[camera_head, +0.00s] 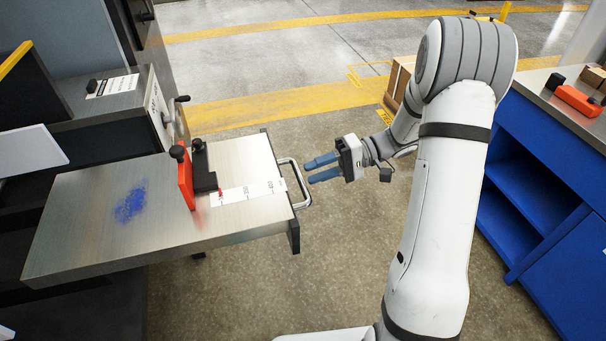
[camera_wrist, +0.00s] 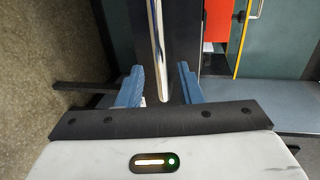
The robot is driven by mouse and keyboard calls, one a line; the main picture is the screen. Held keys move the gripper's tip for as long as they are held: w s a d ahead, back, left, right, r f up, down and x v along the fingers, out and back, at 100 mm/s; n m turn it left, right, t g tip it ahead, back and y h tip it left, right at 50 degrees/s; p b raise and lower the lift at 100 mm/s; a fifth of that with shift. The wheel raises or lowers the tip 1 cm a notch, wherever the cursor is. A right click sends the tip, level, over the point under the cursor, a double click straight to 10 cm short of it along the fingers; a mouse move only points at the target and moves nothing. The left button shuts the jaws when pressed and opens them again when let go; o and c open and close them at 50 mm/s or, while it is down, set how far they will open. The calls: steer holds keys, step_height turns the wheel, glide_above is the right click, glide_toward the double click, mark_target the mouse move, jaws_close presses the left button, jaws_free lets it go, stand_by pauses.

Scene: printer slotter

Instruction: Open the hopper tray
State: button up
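The hopper tray (camera_head: 95,220) is a flat brushed-metal slab that juts out from the dark machine towards the right in the head view. A silver bar handle (camera_head: 305,192) is on its right end. My gripper (camera_head: 310,171) is just right of the handle, its blue fingers pointing left at it. In the wrist view my gripper (camera_wrist: 160,86) is open, with a gap between the two blue fingers. The pale handle bar (camera_wrist: 158,45) shows edge-on in line with that gap. I cannot tell whether either finger touches it.
A red and black guide (camera_head: 185,178) stands on the tray beside a white scale strip (camera_head: 245,194). A blue powder patch (camera_head: 130,205) lies on the tray. A blue workbench (camera_head: 545,140) is at right. A cardboard box (camera_head: 399,82) stands behind my arm. Floor between tray and bench is clear.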

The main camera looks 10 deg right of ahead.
steer(key=v, duration=0.3)
steer(key=shift+s, duration=0.1)
stand_by(0.3)
steer(key=s+d+r+m+t+h+p, duration=0.2)
steer(key=s+r+t+h+p, duration=0.3)
steer(key=s+r+h+p, duration=0.9)
steer(key=s+d+r+h, duration=0.1)
steer(key=s+r, duration=0.2)
steer(key=r, duration=0.4)
steer(key=shift+s+t, duration=0.3)
steer(key=shift+s, duration=0.05)
